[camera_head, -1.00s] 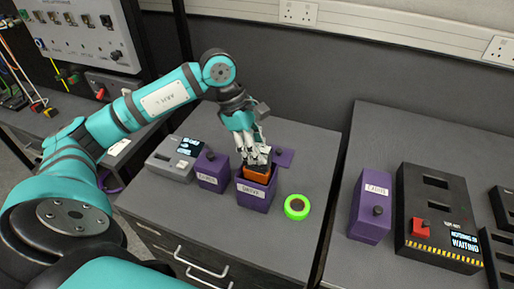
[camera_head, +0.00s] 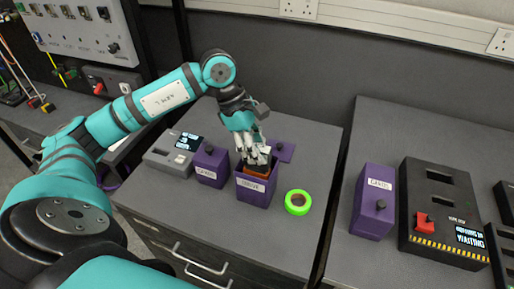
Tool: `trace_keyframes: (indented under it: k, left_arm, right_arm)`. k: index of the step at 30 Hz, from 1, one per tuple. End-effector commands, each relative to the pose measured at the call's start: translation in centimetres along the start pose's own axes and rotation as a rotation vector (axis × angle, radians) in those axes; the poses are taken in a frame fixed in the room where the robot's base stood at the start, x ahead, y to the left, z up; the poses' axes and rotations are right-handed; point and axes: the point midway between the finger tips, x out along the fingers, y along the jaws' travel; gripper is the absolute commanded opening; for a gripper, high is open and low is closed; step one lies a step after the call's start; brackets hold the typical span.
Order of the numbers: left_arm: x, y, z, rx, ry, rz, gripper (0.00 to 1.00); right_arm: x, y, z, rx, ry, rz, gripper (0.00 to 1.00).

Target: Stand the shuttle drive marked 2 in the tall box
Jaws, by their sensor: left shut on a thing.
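An orange shuttle drive (camera_head: 256,172) stands partly inside an open purple box (camera_head: 254,191) with a white label on its front. Its upper part shows above the rim, and any number on it is hidden. My left gripper (camera_head: 257,158) comes down from above and is shut on the drive at the box mouth. A purple lid (camera_head: 284,151) with a dark knob shows just behind the box at its right. My right gripper is not in view.
A closed purple box (camera_head: 211,165) and a grey device (camera_head: 171,153) stand to the left. A green tape roll (camera_head: 298,202) lies to the right. Another purple box (camera_head: 373,203) and a black unit (camera_head: 441,215) stand on the right-hand bench.

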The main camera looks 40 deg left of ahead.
Motion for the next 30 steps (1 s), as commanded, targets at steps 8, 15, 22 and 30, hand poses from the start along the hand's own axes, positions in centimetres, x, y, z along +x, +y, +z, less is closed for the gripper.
trace_keyframes:
  k: [8,15,22,30]
  left_arm:
    - [0.69,0.02,-0.29,0.000,-0.001,0.001,0.00]
    - [0.71,0.02,-0.29,0.000,-0.001,0.001,0.00]
    - [0.71,0.02,-0.29,0.000,-0.001,0.001,0.00]
    - [1.16,0.02,-0.47,0.000,-0.001,0.001,0.00]
  right_arm:
    - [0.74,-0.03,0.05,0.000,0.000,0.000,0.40]
    - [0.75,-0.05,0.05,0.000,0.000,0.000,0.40]
    - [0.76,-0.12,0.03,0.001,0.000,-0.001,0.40]
    - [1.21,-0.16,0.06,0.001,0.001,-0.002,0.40]
